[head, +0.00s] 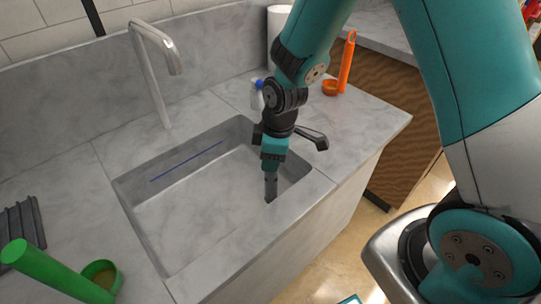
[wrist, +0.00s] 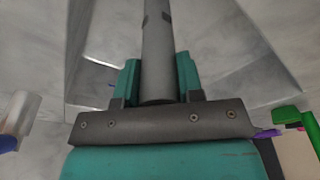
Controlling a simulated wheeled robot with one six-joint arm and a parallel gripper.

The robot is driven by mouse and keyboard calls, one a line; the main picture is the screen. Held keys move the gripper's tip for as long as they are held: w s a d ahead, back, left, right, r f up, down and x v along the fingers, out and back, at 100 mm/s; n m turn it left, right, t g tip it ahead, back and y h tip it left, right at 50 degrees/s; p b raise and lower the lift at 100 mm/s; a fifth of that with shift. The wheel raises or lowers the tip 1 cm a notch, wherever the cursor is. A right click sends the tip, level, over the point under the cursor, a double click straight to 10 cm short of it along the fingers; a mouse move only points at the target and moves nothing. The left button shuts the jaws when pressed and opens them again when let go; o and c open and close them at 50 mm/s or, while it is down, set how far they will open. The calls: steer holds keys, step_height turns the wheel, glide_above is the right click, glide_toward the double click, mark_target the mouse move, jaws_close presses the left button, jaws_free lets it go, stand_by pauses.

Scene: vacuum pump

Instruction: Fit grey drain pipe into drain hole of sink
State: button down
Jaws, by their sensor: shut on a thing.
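The grey drain pipe (head: 271,186) is held pointing down in my gripper (head: 273,162), inside the right part of the sink in the head view. The sink (head: 185,215) is a grey marble-like basin. In the wrist view my gripper (wrist: 158,82) is shut on the pipe (wrist: 158,50), which runs between the two teal fingers and out of the top of the picture. The pipe's lower end is near the sink's bottom right. I cannot tell whether it touches the sink floor. The drain hole cannot be made out in either view.
A metal faucet (head: 152,60) stands behind the sink. A blue-capped bottle (head: 257,97), a white roll (head: 278,35) and an orange scoop (head: 346,65) are at the back right. A green scoop (head: 50,270) and a dark rack (head: 20,225) lie at the left. The sink's left half is clear.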

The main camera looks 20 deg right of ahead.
steer(key=shift+f+b, duration=0.55)
steer(key=shift+f, duration=0.35)
stand_by(0.8)
steer(key=c, duration=0.7)
jaws_free()
steer(key=shift+r, duration=0.1)
steer(key=r, duration=0.5)
steer(key=d+r+p, duration=0.1)
steer(key=r, duration=0.5)
steer(key=s+d+r, duration=0.1)
steer(key=r, duration=0.5)
steer(key=shift+s+d, duration=0.1)
steer(key=shift+d, duration=0.05)
steer(key=s+a+r+m+y+p, duration=0.1)
steer(key=s+a+r+m, duration=0.1)
steer(key=s, duration=0.3)
steer(key=s+a+r+m+p, duration=0.1)
steer(key=s+a+r+p, duration=0.1)
steer(key=s+r, duration=0.3)
steer(key=s+a+r+m+y+p, duration=0.1)
steer(key=s+a+r+m, duration=0.1)
steer(key=s, duration=0.5)
steer(key=shift+s+a+r+m+g+y+p, duration=0.15)
steer(key=shift+a+r+g+p, duration=0.05)
steer(key=shift+r, duration=0.2)
steer(key=shift+s+a+r+m+g+y+p, duration=0.1)
steer(key=shift+a+r+m+g+y+p, duration=0.1)
steer(key=shift+r, duration=0.2)
